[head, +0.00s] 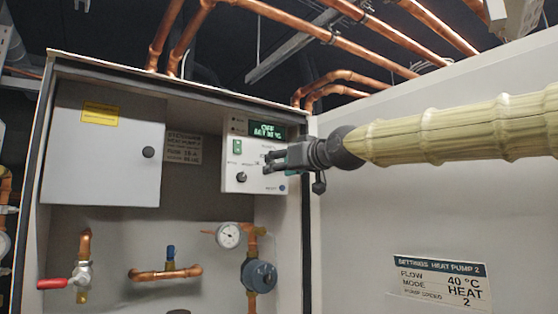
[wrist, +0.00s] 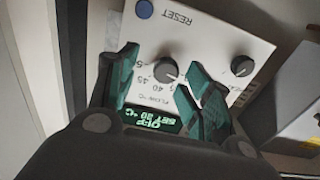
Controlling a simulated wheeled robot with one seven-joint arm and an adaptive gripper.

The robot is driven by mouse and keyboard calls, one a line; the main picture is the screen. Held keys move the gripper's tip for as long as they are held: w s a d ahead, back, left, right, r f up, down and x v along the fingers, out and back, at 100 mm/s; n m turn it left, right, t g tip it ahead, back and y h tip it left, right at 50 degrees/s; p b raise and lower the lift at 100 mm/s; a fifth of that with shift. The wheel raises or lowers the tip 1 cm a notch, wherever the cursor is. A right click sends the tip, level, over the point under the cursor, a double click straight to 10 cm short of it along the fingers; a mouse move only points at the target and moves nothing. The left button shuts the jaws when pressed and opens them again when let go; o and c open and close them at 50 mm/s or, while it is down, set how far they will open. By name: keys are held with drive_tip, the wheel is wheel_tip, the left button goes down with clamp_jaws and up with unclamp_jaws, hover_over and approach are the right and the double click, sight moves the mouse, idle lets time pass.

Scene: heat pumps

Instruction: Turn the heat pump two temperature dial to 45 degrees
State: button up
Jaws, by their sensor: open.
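In the wrist view the panel appears turned over; a round grey dial (wrist: 167,71) marked FLOW °C sits beside the display (wrist: 152,121). My gripper (head: 268,162) is at the panel's front, and in the head view it hides this dial. In the wrist view my gripper (wrist: 162,66) is open, with its green-padded fingers on either side of the dial. I cannot tell whether they touch it.
A second knob (wrist: 242,66) and a blue RESET button (wrist: 143,9) are on the panel. A plate (head: 440,282) headed SETTINGS HEAT PUMP 2 reads FLOW 40 °C, MODE HEAT. A grey box (head: 104,150), gauge (head: 229,235) and red-handled valve (head: 65,284) are nearby.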

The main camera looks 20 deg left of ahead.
drive_tip(key=shift+s+a+r, duration=0.2)
drive_tip(key=shift+s+a, duration=0.1)
drive_tip(key=shift+a, duration=0.5)
drive_tip(key=shift+w+d+f, duration=0.25)
drive_tip(key=shift+w+f, duration=0.05)
drive_tip(key=shift+w, duration=0.35)
drive_tip(key=shift+s+r, duration=0.15)
drive_tip(key=shift+s, duration=0.2)
drive_tip(key=c, duration=1)
drive_tip(key=shift+c, duration=0.2)
